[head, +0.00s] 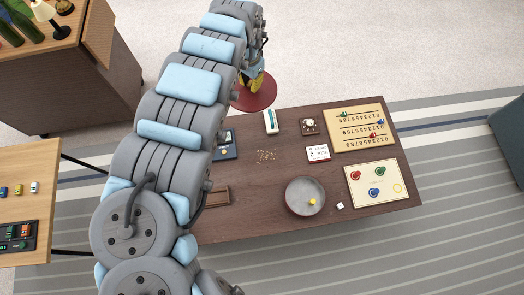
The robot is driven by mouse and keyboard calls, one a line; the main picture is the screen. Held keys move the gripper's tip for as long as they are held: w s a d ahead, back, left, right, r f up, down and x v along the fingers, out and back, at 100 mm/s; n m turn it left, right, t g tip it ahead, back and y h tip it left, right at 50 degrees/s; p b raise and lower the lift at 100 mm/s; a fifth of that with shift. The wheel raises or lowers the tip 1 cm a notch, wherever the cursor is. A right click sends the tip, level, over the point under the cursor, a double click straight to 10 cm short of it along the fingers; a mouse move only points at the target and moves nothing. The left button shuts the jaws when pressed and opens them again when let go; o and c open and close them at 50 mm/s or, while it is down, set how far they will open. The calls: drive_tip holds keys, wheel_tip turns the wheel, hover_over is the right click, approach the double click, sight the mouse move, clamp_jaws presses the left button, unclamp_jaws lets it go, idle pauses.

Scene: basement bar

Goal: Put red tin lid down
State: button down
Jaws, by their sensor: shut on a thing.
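The red tin lid (252,101) is a dark red disc in the upper middle of the head view. It shows at the far edge of the brown table (262,205), mostly past that edge in the picture. I cannot tell its height above the table or floor. My gripper (258,87) is shut on the lid, near its upper right part. My arm hides the lid's upper left side and much of the gripper.
Bare wood shows around the bowl. A side table (40,170) stands left.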

drive_tip(key=s+f+m, duration=0.5)
drive_tip(key=f, duration=0.3)
drive_tip(key=s+f+m, duration=0.5)
drive_tip(key=f+m, duration=0.1)
drive_tip(key=f, duration=0.3)
drive_tip(key=s+d+f+m, duration=0.3)
drive_tip(key=s+f+m, duration=0.2)
drive_tip(key=s+m, duration=0.15)
drive_tip(key=s+d+f+m, duration=0.3)
drive_tip(key=s+f+m, duration=0.2)
drive_tip(key=s, duration=0.2)
drive_tip(key=b, duration=1.5)
hover_over(265, 158)
drive_tip(key=s, duration=0.2)
drive_tip(key=f, duration=0.9)
drive_tip(key=shift+w+d, duration=0.1)
drive_tip(key=shift+w, duration=0.15)
drive_tip(key=shift+w+d+f+b, duration=0.1)
drive_tip(key=shift+w+f+b, duration=0.2)
drive_tip(key=shift+w+b, duration=0.05)
drive_tip(key=shift+w+f+b, duration=0.4)
drive_tip(key=shift+f+b, duration=0.1)
drive_tip(key=shift+f, duration=0.2)
wheel_tip(265, 158, down, 3)
drive_tip(key=shift+r+b, duration=0.2)
drive_tip(key=shift+b, duration=0.3)
drive_tip(key=shift+r, duration=0.15)
